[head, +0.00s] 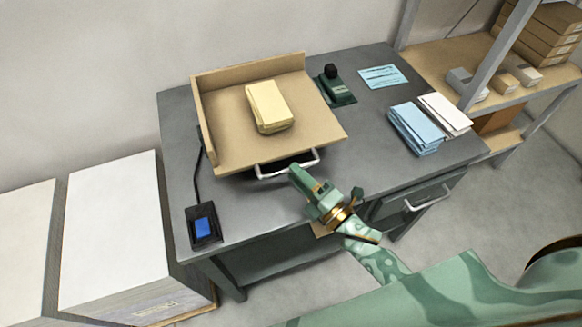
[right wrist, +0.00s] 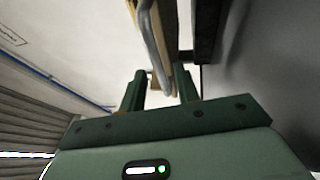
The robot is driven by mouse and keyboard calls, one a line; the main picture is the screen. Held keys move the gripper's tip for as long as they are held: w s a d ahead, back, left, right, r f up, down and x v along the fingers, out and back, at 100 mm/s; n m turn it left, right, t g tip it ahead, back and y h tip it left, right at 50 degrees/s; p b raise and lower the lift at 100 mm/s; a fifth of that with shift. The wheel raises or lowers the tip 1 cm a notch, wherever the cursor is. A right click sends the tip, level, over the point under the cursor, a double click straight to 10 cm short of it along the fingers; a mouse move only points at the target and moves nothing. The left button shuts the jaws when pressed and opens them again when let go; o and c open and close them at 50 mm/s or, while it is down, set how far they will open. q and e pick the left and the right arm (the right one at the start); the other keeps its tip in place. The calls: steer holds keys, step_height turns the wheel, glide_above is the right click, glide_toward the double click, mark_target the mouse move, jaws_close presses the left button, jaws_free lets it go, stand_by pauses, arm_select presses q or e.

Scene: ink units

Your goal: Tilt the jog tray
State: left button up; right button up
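The jog tray (head: 225,140) is a tan wooden tray with raised walls at its left and back, on the grey workbench. A stack of yellow paper (head: 268,105) lies on it. A pale metal handle (head: 270,174) runs along its front edge. My right gripper (head: 300,174) is at the handle's right end. In the right wrist view the two green fingers (right wrist: 160,80) stand apart, and the handle (right wrist: 150,40) reaches down between them; I cannot tell whether they touch it. My left gripper is not in view.
A blue-screened device (head: 204,226) sits at the bench's front left. A dark green stamp-like tool (head: 336,88), a light-blue card (head: 380,76), a blue paper stack (head: 416,128) and a white stack (head: 445,113) lie to the right. White stacks (head: 115,225) stand left of the bench.

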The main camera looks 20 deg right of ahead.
steer(key=shift+x, duration=1.4)
jaws_close()
steer(key=shift+m+g+h, duration=0.3)
steer(key=shift+g+h, duration=0.1)
steer(key=shift+g, duration=0.2)
steer(key=r+p, duration=0.2)
steer(key=p, duration=0.1)
steer(key=w+r+p, duration=0.1)
steer(key=r+p, duration=0.1)
steer(key=p, duration=0.2)
steer(key=shift+r, duration=0.4)
